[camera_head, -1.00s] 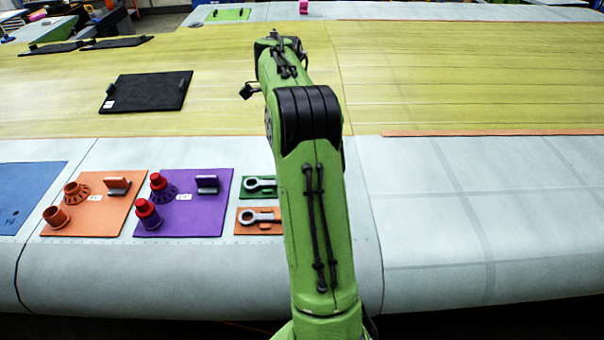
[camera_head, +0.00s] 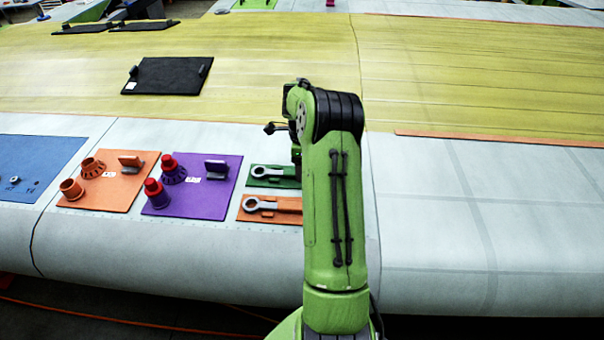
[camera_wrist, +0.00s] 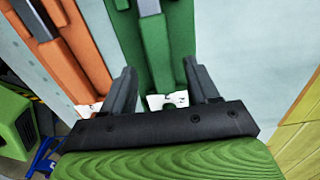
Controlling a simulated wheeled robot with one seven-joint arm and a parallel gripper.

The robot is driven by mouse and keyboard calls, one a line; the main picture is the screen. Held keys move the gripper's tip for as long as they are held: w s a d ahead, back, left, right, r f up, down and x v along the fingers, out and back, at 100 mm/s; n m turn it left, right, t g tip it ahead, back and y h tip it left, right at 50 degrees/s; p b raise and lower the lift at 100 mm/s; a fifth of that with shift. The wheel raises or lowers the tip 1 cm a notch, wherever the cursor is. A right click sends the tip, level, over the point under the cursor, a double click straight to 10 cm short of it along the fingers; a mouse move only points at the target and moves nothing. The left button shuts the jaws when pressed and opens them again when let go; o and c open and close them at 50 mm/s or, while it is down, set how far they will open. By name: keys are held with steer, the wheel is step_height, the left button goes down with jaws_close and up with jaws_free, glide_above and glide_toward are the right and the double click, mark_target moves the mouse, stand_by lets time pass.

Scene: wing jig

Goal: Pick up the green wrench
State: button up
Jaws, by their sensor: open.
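A grey ring-ended wrench (camera_head: 262,171) lies on a green mat (camera_head: 256,182) on the pale wing surface, just left of my arm. Its right end is hidden behind my arm in the head view. In the wrist view, part of its grey shaft (camera_wrist: 149,8) shows at the top, in a green holder on the green mat (camera_wrist: 127,33). My gripper (camera_wrist: 160,68) is open, its fingers apart on either side of the green holder, with nothing held between them. In the head view my arm mostly hides the gripper.
An orange mat (camera_head: 246,215) with another grey wrench (camera_head: 262,204) lies just in front; it also shows in the wrist view (camera_wrist: 70,62). Purple (camera_head: 217,191) and orange (camera_head: 126,188) mats with fittings are farther left. The wing surface to the right (camera_head: 440,220) is clear.

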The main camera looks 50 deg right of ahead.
steer(key=shift+d+f, duration=0.15)
steer(key=shift+f, duration=0.65)
jaws_close()
steer(key=shift+r, duration=0.1)
